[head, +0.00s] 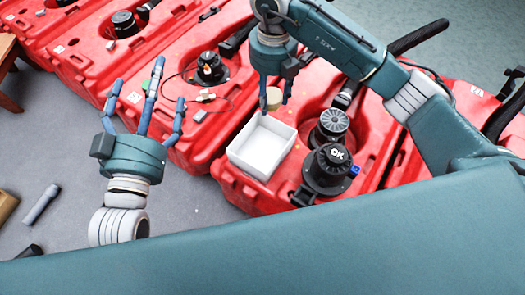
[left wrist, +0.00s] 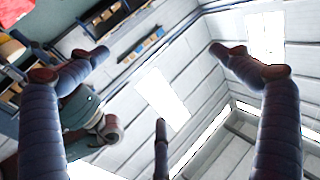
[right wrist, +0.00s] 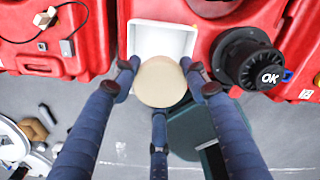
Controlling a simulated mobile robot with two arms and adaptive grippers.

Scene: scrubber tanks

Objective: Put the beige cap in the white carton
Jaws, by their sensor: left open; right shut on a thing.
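The beige cap (right wrist: 160,82) is a round disc held between the fingers of my right gripper (right wrist: 168,85). In the head view the cap (head: 272,98) shows partly behind the fingers of my right gripper (head: 276,98), which points down. The white carton (head: 262,146) is an open, empty-looking box on a red tank, just below the cap in the picture. In the right wrist view the carton (right wrist: 163,32) lies beyond the cap, which overlaps its near edge. My left gripper (head: 145,100) is open and empty, fingers upward, left of the carton.
Red scrubber tanks (head: 185,125) stand in a row. A black motor marked OK (head: 328,168) and another black-and-grey motor (head: 332,124) stand right of the carton. A small connector with a cable (head: 205,98) lies left of it. Grey floor (head: 60,125) is open at left.

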